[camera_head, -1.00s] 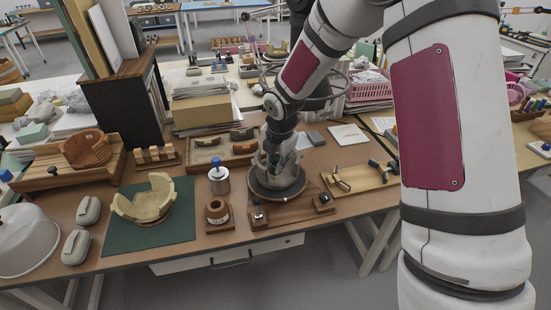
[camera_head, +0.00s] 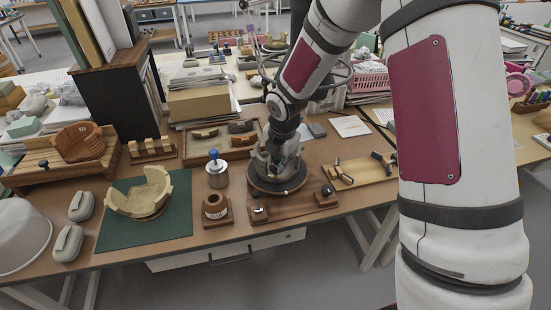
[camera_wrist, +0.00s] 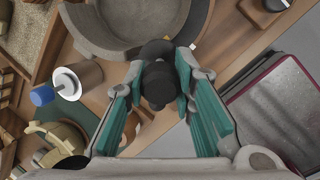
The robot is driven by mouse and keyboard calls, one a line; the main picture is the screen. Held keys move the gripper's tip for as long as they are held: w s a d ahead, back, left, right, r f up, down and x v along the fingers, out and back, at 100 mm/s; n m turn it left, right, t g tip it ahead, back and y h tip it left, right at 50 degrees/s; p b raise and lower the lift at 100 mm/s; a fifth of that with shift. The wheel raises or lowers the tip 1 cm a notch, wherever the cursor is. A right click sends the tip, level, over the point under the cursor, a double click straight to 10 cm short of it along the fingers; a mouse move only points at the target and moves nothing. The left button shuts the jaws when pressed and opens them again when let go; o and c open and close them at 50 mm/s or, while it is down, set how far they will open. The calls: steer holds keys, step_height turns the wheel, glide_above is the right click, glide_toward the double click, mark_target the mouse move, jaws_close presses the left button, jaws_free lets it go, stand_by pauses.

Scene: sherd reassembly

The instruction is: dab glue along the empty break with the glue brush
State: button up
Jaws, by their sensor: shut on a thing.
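My gripper (camera_wrist: 160,66) is shut on a dark, round-ended thing, which I take for the handle of the glue brush (camera_wrist: 158,88). Its bristle end is hidden. In the head view my gripper (camera_head: 279,152) is low over the round turntable (camera_head: 290,189). A grey curved vessel (camera_wrist: 112,32) lies just beyond the fingertips in the wrist view; I cannot tell whether the brush touches it. A cream vessel with a stepped, broken rim (camera_head: 152,199) stands on the green mat (camera_head: 112,232).
A wooden base with black knobs (camera_head: 294,207) lies in front of the turntable. A sherd tray (camera_head: 190,156) is behind, and a tray of small tools (camera_head: 362,174) is at right.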

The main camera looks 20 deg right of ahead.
steer(key=shift+s+d, duration=0.15)
steer(key=shift+d, duration=0.25)
steer(key=shift+d+p, duration=0.8)
steer(key=shift+d, duration=1.65)
steer(key=w+p+v, duration=0.1)
steer(key=p+v, duration=0.5)
steer(key=v, duration=0.2)
steer(key=shift+r, duration=0.25)
steer(key=shift+r, duration=0.1)
steer(key=shift+a, duration=0.15)
